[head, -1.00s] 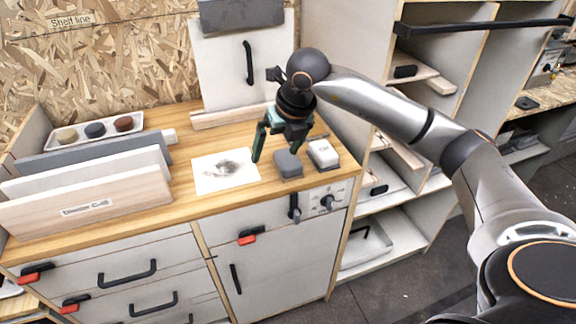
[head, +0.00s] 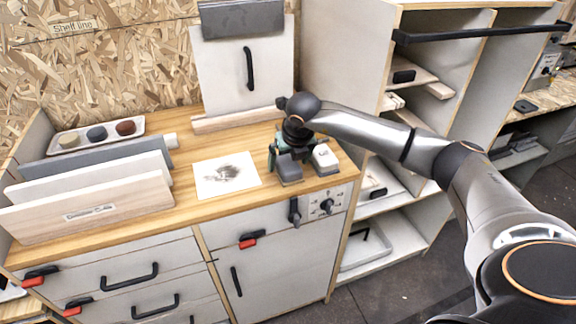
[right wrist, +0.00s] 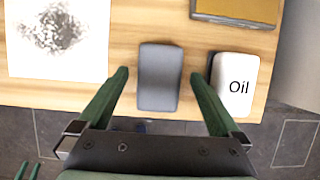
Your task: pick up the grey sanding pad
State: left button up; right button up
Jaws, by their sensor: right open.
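The grey sanding pad (head: 289,168) lies on the wooden worktop near its front right edge. It also shows in the right wrist view (right wrist: 160,77), upright in the picture. My right gripper (head: 285,156) is low over the worktop at the pad. In the right wrist view the open green fingers of my right gripper (right wrist: 158,75) stand to the left and right of the pad, with a gap on each side. Nothing is held.
A white block labelled "Oil" (right wrist: 235,85) lies just right of the pad, close to one finger. A white sheet with a dark smudge (head: 226,174) lies to the left. Upright boards (head: 90,207) and a tray with three round pieces (head: 97,134) are farther left.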

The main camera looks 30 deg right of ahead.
jog(key=shift+w+f, duration=0.25)
jog(key=shift+f, duration=0.3)
jog(key=c, duration=1.3)
